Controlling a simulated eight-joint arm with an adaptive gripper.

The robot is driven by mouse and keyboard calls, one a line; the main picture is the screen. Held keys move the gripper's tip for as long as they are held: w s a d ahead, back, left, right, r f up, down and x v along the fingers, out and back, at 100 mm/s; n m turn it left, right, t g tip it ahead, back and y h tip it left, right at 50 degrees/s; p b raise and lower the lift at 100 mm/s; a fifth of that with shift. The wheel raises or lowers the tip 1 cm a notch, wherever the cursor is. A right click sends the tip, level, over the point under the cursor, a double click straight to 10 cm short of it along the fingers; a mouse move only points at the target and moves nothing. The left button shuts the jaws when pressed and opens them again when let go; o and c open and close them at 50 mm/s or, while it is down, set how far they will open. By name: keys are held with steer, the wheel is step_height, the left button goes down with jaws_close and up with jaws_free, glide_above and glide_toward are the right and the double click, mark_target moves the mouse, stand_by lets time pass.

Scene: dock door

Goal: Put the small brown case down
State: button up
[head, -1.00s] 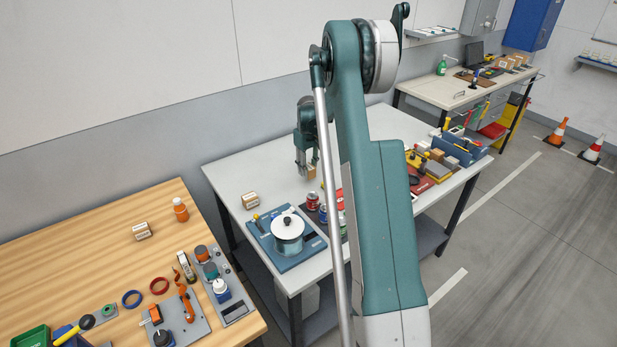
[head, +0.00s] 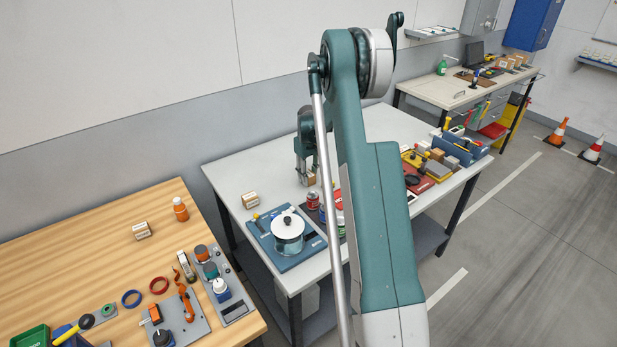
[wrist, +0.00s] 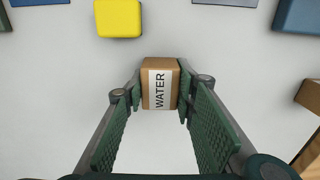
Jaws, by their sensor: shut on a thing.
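The small brown case (wrist: 146,90) carries a white label reading "WATER" and sits between the fingertips of my gripper (wrist: 160,92) in the wrist view. The green finger pads touch it on both sides. In the head view my gripper (head: 306,178) points down over the grey-white table (head: 240,172), with the case (head: 311,180) at its fingertips, close to the table top. I cannot tell whether the case touches the table. My arm hides part of the table.
A blue board with a white-lidded pot (head: 288,232) and a small box (head: 250,200) stand left of the gripper. Cans (head: 313,201) stand just in front. In the wrist view a yellow block (wrist: 118,18) lies ahead and a brown box (wrist: 309,95) at right.

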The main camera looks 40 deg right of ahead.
mark_target(308, 173)
steer(key=o, duration=0.9)
steer(key=shift+r, duration=0.1)
step_height(308, 173, up, 12)
steer(key=shift+r+p, duration=0.1)
steer(key=shift+p, duration=0.25)
stand_by(0.5)
